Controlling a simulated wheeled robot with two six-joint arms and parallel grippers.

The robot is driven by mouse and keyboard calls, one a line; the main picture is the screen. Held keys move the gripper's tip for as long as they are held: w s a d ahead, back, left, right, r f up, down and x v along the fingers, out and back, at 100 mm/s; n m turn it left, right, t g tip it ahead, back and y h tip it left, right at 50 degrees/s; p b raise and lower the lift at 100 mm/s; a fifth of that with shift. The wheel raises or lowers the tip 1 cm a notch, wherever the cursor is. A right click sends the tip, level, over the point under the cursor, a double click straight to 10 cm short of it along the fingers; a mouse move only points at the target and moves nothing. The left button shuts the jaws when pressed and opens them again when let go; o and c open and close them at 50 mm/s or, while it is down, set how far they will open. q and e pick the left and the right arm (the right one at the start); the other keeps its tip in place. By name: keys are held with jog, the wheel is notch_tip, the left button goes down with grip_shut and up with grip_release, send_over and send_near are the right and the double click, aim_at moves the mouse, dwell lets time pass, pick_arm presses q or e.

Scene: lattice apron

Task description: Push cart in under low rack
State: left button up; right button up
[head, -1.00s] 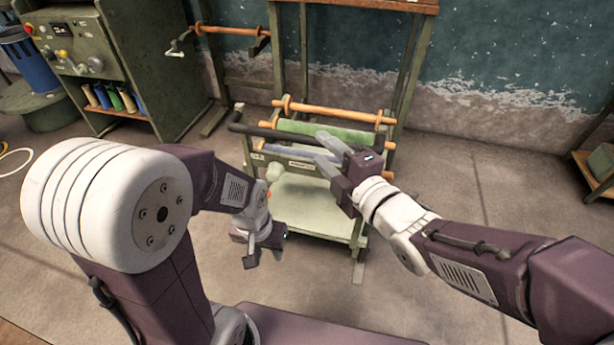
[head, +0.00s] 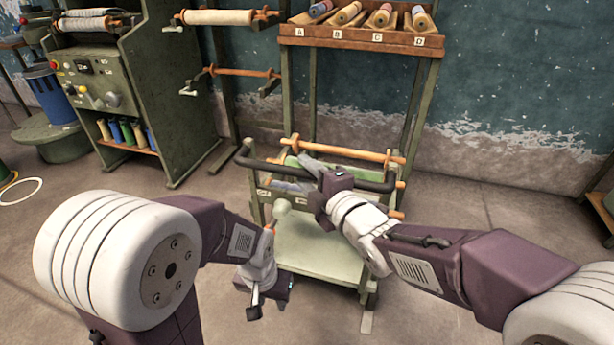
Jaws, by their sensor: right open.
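The green cart stands at the foot of the low rack, with its pale lower shelf (head: 318,248) toward me. Its black push handle (head: 377,186) runs across the near top edge. The low rack (head: 290,95) is a green frame with a wooden top tray. My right gripper (head: 312,190) is open at the handle, its fingers over the cart's top; whether it touches the bar cannot be told. It hides part of the handle and the cart's load. My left gripper (head: 267,309) points down, open and empty, in front of the cart's left side.
The rack's tray (head: 360,38) holds several spools above labels A to D. A green machine cabinet (head: 110,85) stands at the left. Wooden rollers (head: 345,150) lie across the cart's top.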

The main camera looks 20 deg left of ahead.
grip_shut()
dwell(1.4)
